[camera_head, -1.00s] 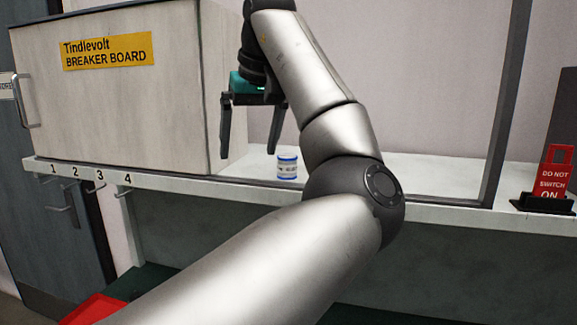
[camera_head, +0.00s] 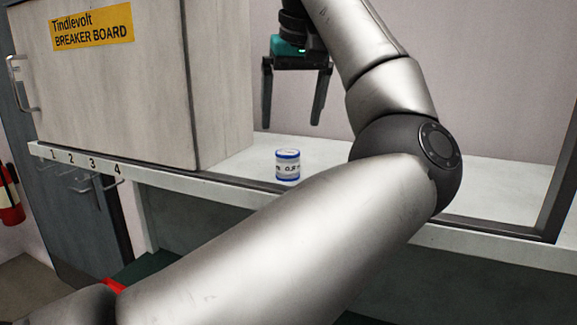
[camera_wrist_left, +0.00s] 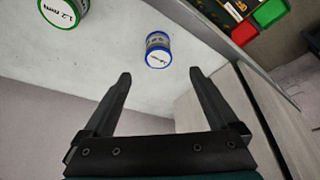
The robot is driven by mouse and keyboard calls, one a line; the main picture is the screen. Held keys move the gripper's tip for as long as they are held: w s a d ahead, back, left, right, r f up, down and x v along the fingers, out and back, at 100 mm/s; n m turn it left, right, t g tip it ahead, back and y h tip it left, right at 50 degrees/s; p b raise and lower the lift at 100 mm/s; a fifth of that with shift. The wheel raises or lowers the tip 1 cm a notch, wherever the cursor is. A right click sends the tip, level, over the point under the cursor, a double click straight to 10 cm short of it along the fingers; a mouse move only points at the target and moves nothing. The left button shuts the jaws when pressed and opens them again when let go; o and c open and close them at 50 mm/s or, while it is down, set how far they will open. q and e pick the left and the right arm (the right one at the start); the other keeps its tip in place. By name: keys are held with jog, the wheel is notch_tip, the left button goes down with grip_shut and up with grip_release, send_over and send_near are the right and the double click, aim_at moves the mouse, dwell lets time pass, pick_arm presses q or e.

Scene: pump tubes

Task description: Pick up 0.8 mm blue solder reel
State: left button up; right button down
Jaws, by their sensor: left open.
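The blue solder reel (camera_head: 288,166) is a small white cylinder with blue rims and a label reading about 0.8. It stands upright on the pale shelf (camera_head: 330,165), right of the breaker board cabinet. My left gripper (camera_head: 291,125) is open and empty, its fingers pointing down above the reel and apart from it. In the left wrist view the blue reel (camera_wrist_left: 158,50) lies just beyond and between the fingertips of the open gripper (camera_wrist_left: 160,73). My right gripper does not show.
A green-rimmed reel marked 1.2 mm (camera_wrist_left: 63,12) stands on the same surface in the left wrist view. The breaker board cabinet (camera_head: 120,90) stands left of the reel. A dark frame edge (camera_head: 470,220) runs along the shelf front. Red (camera_wrist_left: 270,12) and green bins lie below.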

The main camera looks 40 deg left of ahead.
aim_at(288, 152)
pick_arm(q)
jog(key=x, duration=0.4)
jog(key=shift+w, duration=0.1)
jog(key=shift+p+x, duration=0.35)
jog(key=shift+x, duration=2.25)
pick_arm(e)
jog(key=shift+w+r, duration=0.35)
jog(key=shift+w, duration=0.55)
pick_arm(q)
jog(key=shift+r, duration=0.1)
grip_shut()
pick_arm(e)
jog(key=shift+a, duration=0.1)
